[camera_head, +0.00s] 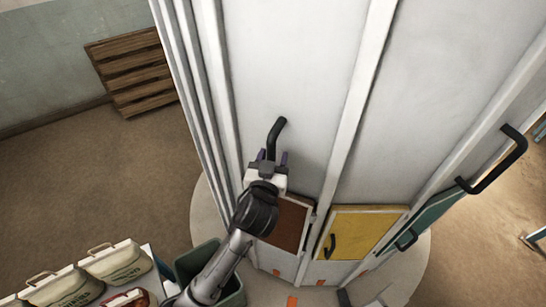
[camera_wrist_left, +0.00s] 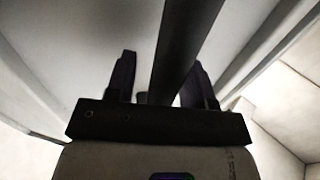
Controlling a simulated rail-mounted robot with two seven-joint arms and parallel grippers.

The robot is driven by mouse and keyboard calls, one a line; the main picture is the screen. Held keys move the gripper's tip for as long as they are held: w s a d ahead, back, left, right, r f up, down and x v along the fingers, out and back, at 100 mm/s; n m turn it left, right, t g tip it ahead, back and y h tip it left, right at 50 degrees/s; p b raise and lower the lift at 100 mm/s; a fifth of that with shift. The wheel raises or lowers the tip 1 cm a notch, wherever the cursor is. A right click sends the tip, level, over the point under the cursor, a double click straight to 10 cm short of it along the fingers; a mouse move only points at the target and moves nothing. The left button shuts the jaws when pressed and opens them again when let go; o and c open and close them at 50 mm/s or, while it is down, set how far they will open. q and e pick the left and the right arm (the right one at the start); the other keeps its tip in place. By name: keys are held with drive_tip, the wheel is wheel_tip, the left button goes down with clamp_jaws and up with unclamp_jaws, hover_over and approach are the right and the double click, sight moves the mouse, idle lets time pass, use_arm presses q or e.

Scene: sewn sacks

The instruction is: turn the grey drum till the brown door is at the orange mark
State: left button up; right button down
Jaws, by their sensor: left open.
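The tall grey drum (camera_head: 395,95) stands on a round base. Its brown door (camera_head: 290,222) is low on the front, partly hidden by my left arm. An orange mark (camera_head: 292,301) is on the base at the bottom of the head view, below and slightly right of the brown door. A black handle (camera_head: 277,132) is on the drum panel above the brown door. My left gripper (camera_head: 270,157) is open at the handle's lower part. In the left wrist view the black handle bar (camera_wrist_left: 182,50) runs between the two spread fingers (camera_wrist_left: 160,82). My right gripper is not in view.
A yellow door (camera_head: 365,232) is right of the brown one, and a teal door (camera_head: 435,217) is further right. Another black handle (camera_head: 500,165) sticks out at right. A green bin (camera_head: 232,300) and a table with sacks (camera_head: 115,262) are at lower left. A wooden pallet (camera_head: 135,70) leans behind.

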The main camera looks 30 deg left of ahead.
use_arm(q)
clamp_jaws()
idle(0.4)
